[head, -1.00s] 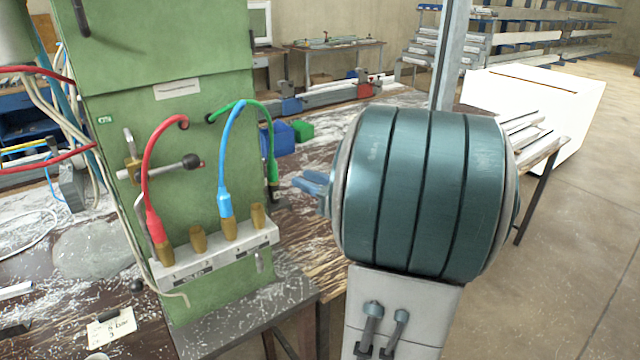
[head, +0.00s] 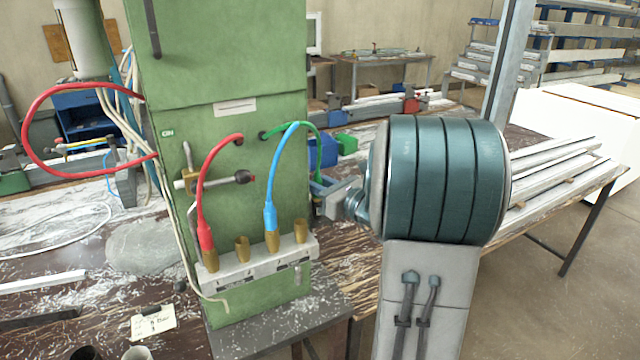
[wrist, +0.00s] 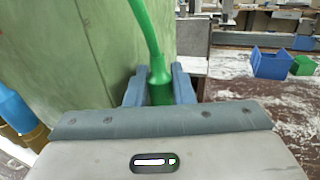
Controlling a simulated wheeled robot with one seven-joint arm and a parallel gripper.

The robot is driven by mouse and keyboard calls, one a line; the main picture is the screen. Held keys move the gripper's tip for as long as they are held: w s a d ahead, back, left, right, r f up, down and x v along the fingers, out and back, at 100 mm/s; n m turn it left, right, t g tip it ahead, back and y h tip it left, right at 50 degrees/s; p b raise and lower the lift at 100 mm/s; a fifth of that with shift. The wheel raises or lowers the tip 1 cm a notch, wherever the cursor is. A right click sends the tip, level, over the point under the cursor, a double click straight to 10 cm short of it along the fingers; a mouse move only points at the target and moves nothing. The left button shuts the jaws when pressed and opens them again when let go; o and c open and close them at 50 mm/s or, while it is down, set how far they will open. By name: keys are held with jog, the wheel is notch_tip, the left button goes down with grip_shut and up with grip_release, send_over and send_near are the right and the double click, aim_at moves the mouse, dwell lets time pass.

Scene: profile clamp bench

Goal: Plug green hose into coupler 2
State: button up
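The green hose (head: 307,127) arcs from the green cabinet down to the right, its lower end partly hidden at my gripper. In the wrist view its green plug (wrist: 160,88) stands upright between my blue fingers. My gripper (head: 322,192) is at the cabinet's right side; whether its fingers press on the plug or only flank it I cannot tell. A pale rail (head: 262,268) carries a row of brass couplers. Counting from the left, the second coupler (head: 242,250) is empty and upright. The first holds the red hose (head: 203,215), the third the blue hose (head: 270,215). The fourth coupler (head: 300,232) is empty.
The green cabinet (head: 235,75) stands behind the rail, with a lever handle (head: 243,177) jutting out above the second coupler. The blue and red hoses arch in front of it. Blue bin (head: 322,152) and green bin (head: 346,144) lie behind my gripper.

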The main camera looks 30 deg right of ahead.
aim_at(318, 172)
grip_shut()
jog(key=shift+c, duration=0.5)
grip_release()
grip_shut()
jog(key=shift+r+p, duration=0.4)
jog(key=shift+r, duration=0.4)
jog(key=shift+r+p, duration=0.9)
jog(key=shift+r, duration=0.4)
